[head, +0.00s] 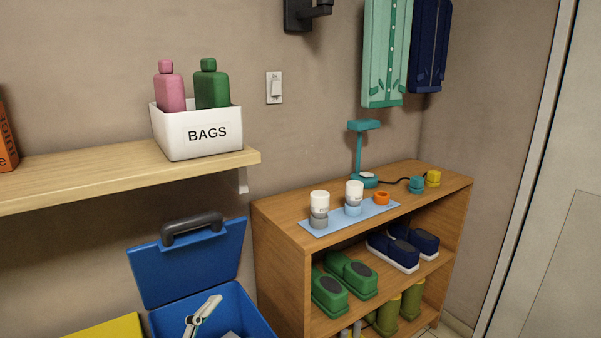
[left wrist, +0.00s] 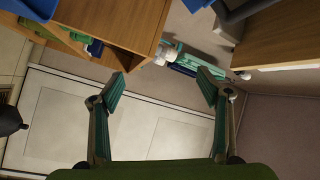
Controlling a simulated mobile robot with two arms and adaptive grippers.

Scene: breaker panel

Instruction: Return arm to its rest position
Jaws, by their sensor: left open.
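My left gripper (left wrist: 161,82) shows in the left wrist view with its two fingers spread wide apart. Nothing is between the fingertips, and they touch nothing that I can see. In the head view neither arm can be clearly made out. A white light switch (head: 274,88) is on the wall in the head view. I see no open breaker panel. My right gripper is in neither view.
A wooden shelf (head: 100,178) holds a white box (head: 172,140) with two bottles. A low cabinet (head: 270,215) carries a blue mat (head: 335,222) with cups. Below the shelf stands an open blue cooler (head: 165,322) with a pale jointed thing (head: 203,314) inside.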

